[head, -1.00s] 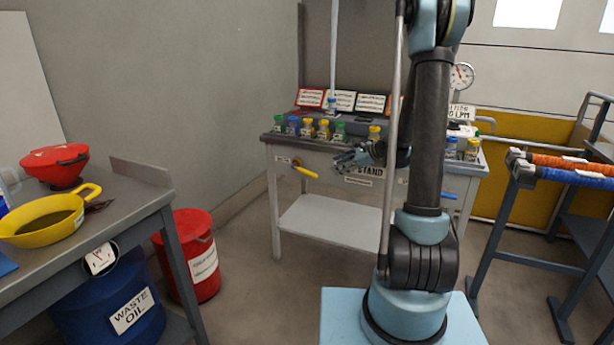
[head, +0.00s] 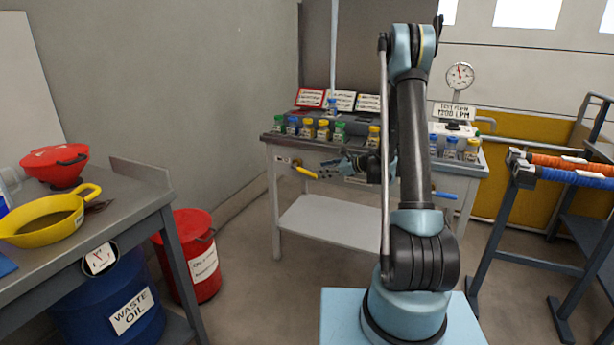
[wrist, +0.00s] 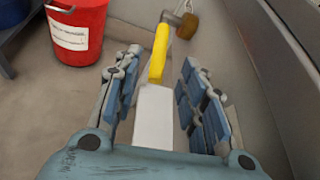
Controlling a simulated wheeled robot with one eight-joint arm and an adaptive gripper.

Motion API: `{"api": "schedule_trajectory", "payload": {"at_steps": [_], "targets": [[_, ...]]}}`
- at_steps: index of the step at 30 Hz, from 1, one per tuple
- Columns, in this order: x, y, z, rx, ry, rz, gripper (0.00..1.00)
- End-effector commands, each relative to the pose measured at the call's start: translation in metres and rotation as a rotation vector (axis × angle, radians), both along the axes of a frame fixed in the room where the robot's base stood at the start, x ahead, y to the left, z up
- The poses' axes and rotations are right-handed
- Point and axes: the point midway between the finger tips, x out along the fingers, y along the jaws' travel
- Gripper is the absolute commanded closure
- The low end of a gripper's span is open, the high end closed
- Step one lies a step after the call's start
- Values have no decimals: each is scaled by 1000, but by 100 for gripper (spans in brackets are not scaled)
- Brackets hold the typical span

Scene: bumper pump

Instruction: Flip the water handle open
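A yellow lever handle (head: 307,172) sits on the left part of the stand's front. In the wrist view the yellow handle (wrist: 159,52) runs down from a grey stem beside a brass-coloured fitting (wrist: 187,24). A blue handle (head: 445,195) is on the right part of the front. I cannot read a label that tells which is for water. My gripper (head: 325,168) is just right of the yellow handle. In the wrist view my gripper (wrist: 158,65) is open, with the handle's free end appearing between its fingers; no contact is visible.
Several small capped bottles (head: 323,131) line the top edge of the stand (head: 278,205). A red bin (head: 190,256) stands at left, near a grey workbench. A rack with orange and blue rolls is at right. The floor before the stand is clear.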

Motion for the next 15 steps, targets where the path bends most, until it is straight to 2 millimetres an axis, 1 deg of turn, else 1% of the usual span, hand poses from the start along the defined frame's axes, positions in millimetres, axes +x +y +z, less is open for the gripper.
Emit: {"api": "schedule_trajectory", "payload": {"at_steps": [1,9,15], "targets": [[4,9,-4,0,-1,4,62],[24,48,-22,-2,0,2,62],[36,72,-33,-1,-1,3,62]]}}
